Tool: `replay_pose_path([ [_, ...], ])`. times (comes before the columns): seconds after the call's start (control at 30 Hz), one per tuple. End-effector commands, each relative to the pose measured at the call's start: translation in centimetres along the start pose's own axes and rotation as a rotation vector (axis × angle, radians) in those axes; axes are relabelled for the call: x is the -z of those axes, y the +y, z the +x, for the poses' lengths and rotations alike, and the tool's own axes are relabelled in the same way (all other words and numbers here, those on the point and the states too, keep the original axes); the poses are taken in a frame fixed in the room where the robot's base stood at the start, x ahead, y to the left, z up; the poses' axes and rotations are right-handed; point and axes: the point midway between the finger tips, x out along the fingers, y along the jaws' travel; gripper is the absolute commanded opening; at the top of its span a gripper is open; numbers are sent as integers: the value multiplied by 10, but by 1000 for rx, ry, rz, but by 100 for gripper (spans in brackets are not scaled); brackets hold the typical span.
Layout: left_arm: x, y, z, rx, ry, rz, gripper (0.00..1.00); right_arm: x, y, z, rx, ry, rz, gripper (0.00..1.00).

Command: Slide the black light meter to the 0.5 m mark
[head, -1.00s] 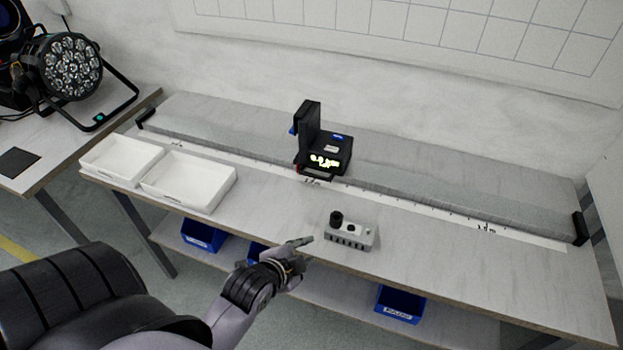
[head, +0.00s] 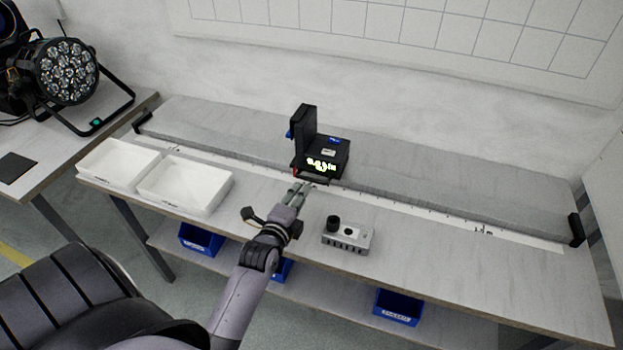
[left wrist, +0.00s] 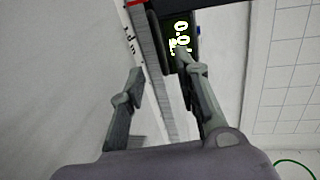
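The black light meter (head: 324,156) sits on the grey rail (head: 420,188) along the back of the bench, near the middle of its length. Its display glows yellow-green, and it also shows at the top of the left wrist view (left wrist: 181,38). A white scale strip (head: 400,205) with printed marks runs in front of the rail. My left gripper (head: 302,188) is just in front of the meter's lower front edge. In the left wrist view its fingers (left wrist: 160,80) are spread apart with nothing between them; whether one touches the meter is unclear. My right gripper is not in view.
A small grey box with a black knob (head: 347,238) stands on the bench right of my left gripper. Two white trays (head: 186,184) are at the left. Black end stops (head: 577,228) close the rail. Blue bins (head: 398,306) sit on the lower shelf.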

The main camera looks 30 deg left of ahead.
Motion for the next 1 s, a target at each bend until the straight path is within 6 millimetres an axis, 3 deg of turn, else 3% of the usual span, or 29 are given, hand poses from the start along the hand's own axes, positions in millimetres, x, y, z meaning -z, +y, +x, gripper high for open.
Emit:
replay_pose_path([
  [0.2,0,-1,47,2,0,-3,30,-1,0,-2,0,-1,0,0],
  [0.4,0,-1,78,1,0,-1,30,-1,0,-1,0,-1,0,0],
  [0.6,0,0,91,0,0,-1,30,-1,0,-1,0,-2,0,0],
  [0.9,0,0,93,0,0,-1,30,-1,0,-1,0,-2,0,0],
  [1.0,0,0,93,0,0,-1,24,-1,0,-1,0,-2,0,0],
])
